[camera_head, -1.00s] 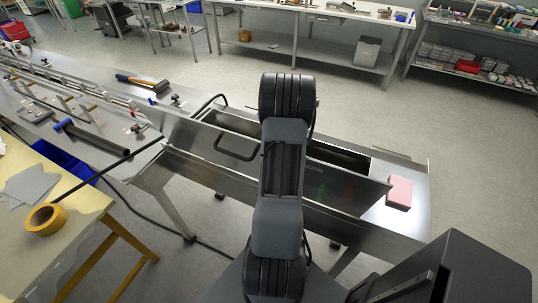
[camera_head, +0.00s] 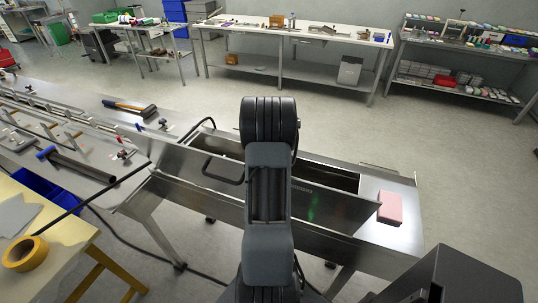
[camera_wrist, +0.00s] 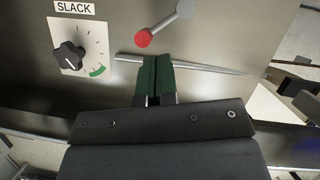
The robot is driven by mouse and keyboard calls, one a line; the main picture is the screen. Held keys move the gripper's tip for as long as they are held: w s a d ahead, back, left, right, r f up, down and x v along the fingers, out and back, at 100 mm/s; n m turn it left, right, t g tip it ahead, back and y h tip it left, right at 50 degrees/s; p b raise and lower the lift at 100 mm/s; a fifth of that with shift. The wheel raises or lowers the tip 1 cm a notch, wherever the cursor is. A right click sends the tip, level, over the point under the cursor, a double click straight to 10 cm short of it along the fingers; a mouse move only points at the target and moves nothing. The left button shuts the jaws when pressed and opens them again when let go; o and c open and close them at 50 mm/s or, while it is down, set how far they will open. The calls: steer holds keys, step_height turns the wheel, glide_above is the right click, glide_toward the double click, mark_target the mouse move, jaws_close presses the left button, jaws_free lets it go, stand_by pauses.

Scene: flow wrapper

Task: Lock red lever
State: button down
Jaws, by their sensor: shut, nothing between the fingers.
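The red lever shows in the wrist view as a red round knob (camera_wrist: 144,38) on a short grey arm that runs up and right to a grey pivot, on a metal panel (camera_wrist: 230,30). My gripper (camera_wrist: 157,60) is shut and empty, with its green fingertips just below and right of the red knob. A small gap shows between them in the picture; I cannot tell the depth. In the head view my own arm hides the gripper, and I cannot make out the lever there.
A black dial (camera_wrist: 69,56) labelled SLACK sits left of the lever. A thin metal ledge (camera_wrist: 185,64) runs behind the fingertips. In the head view, a pink block (camera_head: 390,208) lies on the machine's right end, and a yellow table (camera_head: 60,235) with tape stands at left.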

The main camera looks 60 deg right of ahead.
steer(key=v, duration=1.1)
steer(key=shift+d+r, duration=0.15)
steer(key=shift+r, duration=0.1)
steer(key=shift+s, duration=0.15)
